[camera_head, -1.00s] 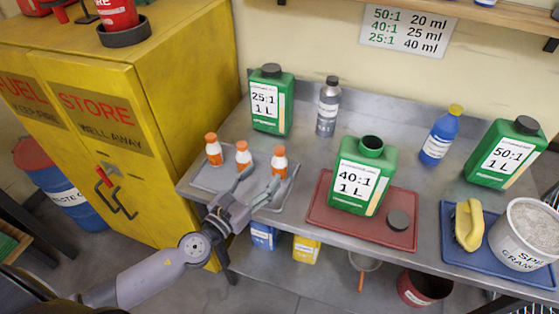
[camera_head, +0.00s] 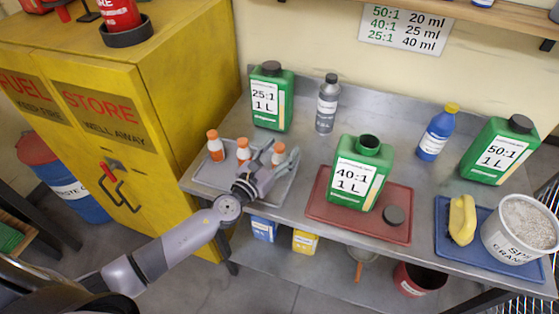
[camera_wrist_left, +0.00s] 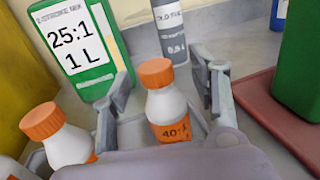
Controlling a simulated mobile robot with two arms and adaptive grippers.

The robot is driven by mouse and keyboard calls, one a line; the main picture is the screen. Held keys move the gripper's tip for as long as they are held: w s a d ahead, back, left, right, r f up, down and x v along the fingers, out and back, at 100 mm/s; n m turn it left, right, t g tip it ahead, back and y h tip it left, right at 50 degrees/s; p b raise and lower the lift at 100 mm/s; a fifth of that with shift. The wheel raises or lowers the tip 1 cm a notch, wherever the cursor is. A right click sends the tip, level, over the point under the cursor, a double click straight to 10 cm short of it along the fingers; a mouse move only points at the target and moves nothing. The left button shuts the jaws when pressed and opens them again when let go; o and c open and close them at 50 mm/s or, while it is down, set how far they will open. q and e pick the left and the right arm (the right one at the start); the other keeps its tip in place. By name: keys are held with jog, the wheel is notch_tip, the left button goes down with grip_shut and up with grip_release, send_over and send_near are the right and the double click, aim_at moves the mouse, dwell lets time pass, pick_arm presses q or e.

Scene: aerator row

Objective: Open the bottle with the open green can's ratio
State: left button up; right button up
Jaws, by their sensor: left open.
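Three small white bottles with orange caps stand on a grey tray: the left bottle (camera_head: 215,147), the middle bottle (camera_head: 243,151) and the right bottle (camera_head: 278,154). My left gripper (camera_head: 274,160) is open at the right bottle. In the left wrist view a bottle with an orange "40:1" label (camera_wrist_left: 168,105) stands upright between the spread fingers, with its cap on. Another capped bottle (camera_wrist_left: 64,138) is left of them, its label hidden. The open green can (camera_head: 358,180), marked 40:1 1 L, stands on a red tray with its black cap (camera_head: 394,215) beside it.
A closed 25:1 green can (camera_head: 271,98) and a grey bottle (camera_head: 327,105) stand behind. A closed 50:1 can (camera_head: 499,150), blue bottle (camera_head: 437,133), yellow sponge or brush (camera_head: 462,220) and white bucket (camera_head: 520,230) are right. A ratio sign (camera_head: 408,28) hangs on the wall.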

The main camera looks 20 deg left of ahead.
pick_arm(q)
jog(key=shift+c, duration=0.5)
grip_shut()
jog(key=shift+r, duration=0.15)
jog(key=shift+r+p, duration=0.6)
notch_tip(320, 180, up, 10)
jog(key=p, duration=0.6)
jog(key=shift+f, duration=0.25)
notch_tip(320, 180, up, 9)
jog(key=p, duration=0.2)
